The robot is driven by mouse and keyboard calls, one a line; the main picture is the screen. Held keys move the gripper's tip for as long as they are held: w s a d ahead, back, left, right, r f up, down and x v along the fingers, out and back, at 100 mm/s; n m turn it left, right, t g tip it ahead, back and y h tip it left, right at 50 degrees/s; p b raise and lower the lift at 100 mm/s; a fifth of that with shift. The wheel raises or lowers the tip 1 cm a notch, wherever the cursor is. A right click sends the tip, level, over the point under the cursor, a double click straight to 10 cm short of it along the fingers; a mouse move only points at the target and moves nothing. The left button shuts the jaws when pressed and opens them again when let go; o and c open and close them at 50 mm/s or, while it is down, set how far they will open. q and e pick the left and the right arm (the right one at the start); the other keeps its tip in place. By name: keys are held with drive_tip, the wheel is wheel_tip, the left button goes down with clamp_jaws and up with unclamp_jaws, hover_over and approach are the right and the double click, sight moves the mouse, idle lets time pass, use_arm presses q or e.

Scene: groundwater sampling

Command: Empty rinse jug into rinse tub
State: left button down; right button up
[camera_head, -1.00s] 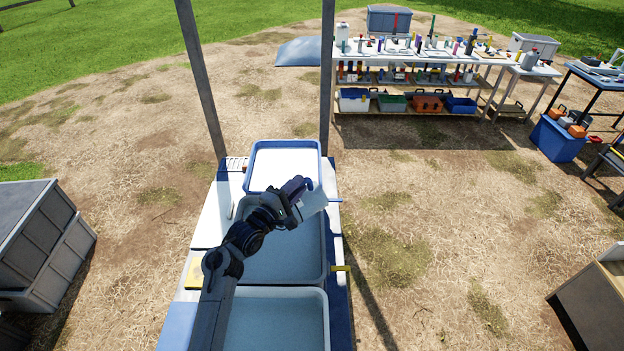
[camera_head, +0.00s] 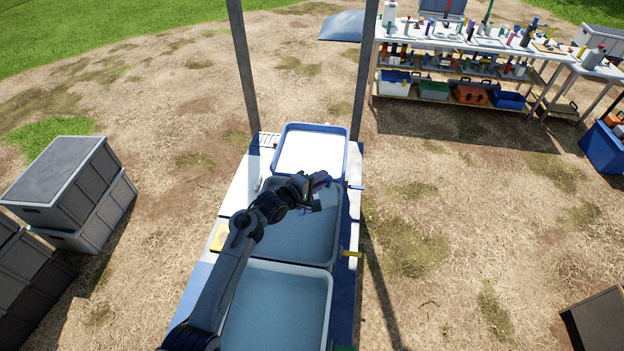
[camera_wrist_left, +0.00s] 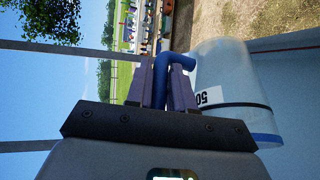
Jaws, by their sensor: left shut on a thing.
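My left gripper (camera_head: 318,184) is shut on the handle of a pale, translucent jug (camera_head: 328,197). In the left wrist view, the jug (camera_wrist_left: 228,85) has a blue handle between the fingers (camera_wrist_left: 167,85), a dark band and a label reading "50". The jug is over the far right part of the middle tub (camera_head: 290,240), which has a pale rim and grey-blue inside. How far the jug is tilted, and whether liquid is in it, I cannot tell. My right gripper is not in view.
A blue-rimmed tub with a white inside (camera_head: 312,152) stands beyond the middle tub, and another grey-blue tub (camera_head: 275,310) stands nearer. Yellow (camera_head: 352,254) and blue taps stick out on the right. Two upright posts rise behind. Grey crates (camera_head: 75,180) stand at left.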

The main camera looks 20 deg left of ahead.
sight(335, 186)
use_arm(q)
drive_tip(key=w+d+f+g+b, duration=0.1)
drive_tip(key=w+d+f+g+y+b, duration=0.1)
drive_tip(key=shift+w+f+m, duration=0.2)
drive_tip(key=shift+w+m, duration=0.1)
drive_tip(key=shift+m, duration=0.1)
drive_tip(key=w+d+g+y+p, duration=0.1)
drive_tip(key=g, duration=0.1)
drive_tip(key=w+d+m+g+y+p, duration=0.1)
drive_tip(key=g+p, duration=0.1)
drive_tip(key=shift+f+y, duration=0.4)
wheel_tip(335, 186, down, 2)
drive_tip(key=g+y+b, duration=0.2)
drive_tip(key=b, duration=0.5)
drive_tip(key=m+g+y+b, duration=0.1)
drive_tip(key=g+y+b, duration=0.1)
drive_tip(key=b, duration=0.5)
drive_tip(key=shift+a+m+g+b, duration=0.1)
drive_tip(key=shift+m+g+b, duration=0.25)
drive_tip(key=shift+g, duration=0.45)
drive_tip(key=shift+s+r+y+b, duration=0.15)
drive_tip(key=shift+y+b, duration=0.25)
drive_tip(key=shift+b, duration=0.8)
drive_tip(key=shift+r, duration=0.1)
